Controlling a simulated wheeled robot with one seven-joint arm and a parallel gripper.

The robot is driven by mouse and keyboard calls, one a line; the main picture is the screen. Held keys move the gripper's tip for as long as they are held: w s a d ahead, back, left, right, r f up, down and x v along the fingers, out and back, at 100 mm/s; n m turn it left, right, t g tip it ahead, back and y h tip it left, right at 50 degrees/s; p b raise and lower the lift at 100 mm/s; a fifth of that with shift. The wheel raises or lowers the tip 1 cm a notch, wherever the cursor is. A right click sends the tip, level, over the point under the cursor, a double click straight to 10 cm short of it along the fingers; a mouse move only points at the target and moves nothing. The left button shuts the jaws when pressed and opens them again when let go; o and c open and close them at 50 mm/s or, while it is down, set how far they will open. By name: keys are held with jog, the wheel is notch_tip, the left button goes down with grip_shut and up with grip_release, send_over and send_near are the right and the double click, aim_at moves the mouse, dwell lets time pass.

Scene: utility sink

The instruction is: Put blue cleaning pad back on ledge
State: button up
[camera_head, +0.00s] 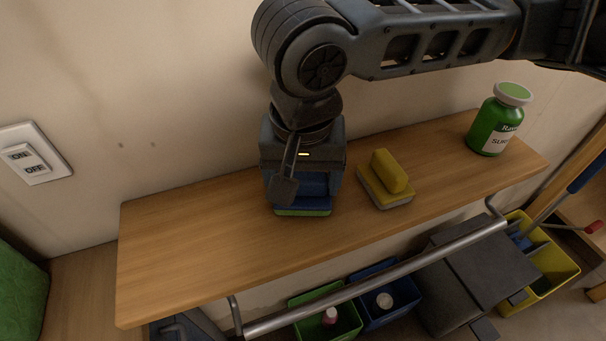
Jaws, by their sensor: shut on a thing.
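The blue cleaning pad (314,187) has a blue upper part and a green lower layer. It is at the wooden ledge (180,240), left of its middle. My gripper (302,190) points down over the ledge and is shut on the blue pad. The pad's green underside looks level with the ledge surface, but I cannot tell whether it touches. The gripper's fingers hide much of the pad.
A yellow pad (390,172) on a pale base lies just right of my gripper. A green bottle (490,125) stands at the ledge's right end. A metal rail (380,280) runs along the front, above green (345,324), blue (392,312) and yellow (560,268) bins. The ledge's left part is clear.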

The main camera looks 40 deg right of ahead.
aim_at(303, 202)
jog(key=shift+f, duration=0.15)
jog(key=o, duration=0.9)
notch_tip(303, 202, up, 12)
jog(key=s+a, duration=0.1)
jog(key=shift+s+p, duration=0.2)
jog(key=shift+p, duration=0.25)
